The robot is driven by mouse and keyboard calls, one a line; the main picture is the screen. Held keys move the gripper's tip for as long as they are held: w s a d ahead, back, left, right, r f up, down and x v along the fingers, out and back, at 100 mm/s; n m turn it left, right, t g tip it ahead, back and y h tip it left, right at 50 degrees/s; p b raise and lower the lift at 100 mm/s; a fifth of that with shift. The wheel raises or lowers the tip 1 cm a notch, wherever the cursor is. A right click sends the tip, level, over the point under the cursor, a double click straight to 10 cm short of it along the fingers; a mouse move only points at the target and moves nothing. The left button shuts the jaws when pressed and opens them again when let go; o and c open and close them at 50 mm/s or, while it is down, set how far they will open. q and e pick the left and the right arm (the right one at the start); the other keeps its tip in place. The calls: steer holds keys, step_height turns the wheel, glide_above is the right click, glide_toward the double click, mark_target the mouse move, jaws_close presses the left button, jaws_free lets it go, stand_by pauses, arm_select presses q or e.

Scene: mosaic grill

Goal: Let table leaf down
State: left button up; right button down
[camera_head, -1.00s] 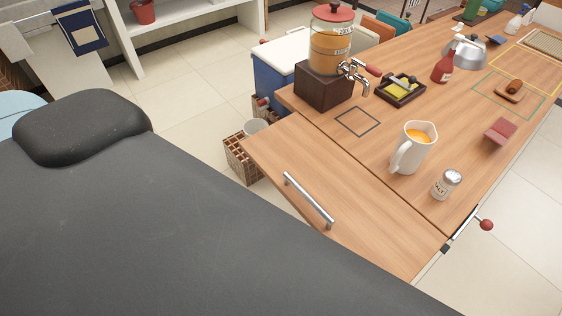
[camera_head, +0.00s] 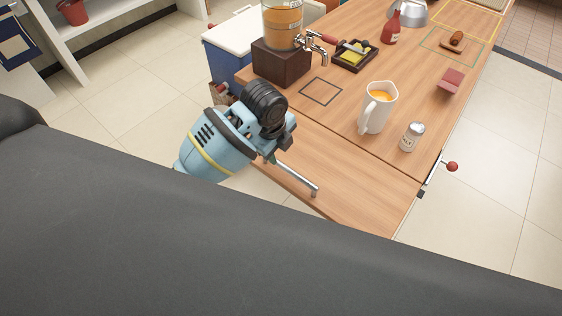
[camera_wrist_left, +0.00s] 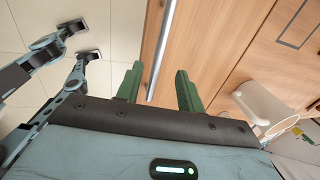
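The wooden table leaf (camera_head: 345,190) is up, about level with the table top, at the table's near end. A metal bar handle (camera_head: 297,179) is fixed on the leaf; it also shows in the left wrist view (camera_wrist_left: 162,45). My left gripper (camera_head: 270,159) is at the handle's far left end, its fingers largely hidden by the wrist in the head view. In the left wrist view its two green fingers (camera_wrist_left: 159,72) are apart, with the bar between them and gaps on both sides. A red-knobbed lever (camera_head: 452,166) sticks out at the leaf's right hinge edge. My right gripper is out of view.
A white pitcher (camera_head: 376,108) with orange drink and a salt shaker (camera_head: 411,137) stand on the table close to the hinge line. A drink dispenser (camera_head: 282,60) stands behind. A blue cooler (camera_head: 232,45) is left of the table. Floor right of the table is clear.

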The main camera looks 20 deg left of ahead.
mark_target(283, 165)
arm_select(q)
steer(key=shift+x, duration=3.85)
jaws_close()
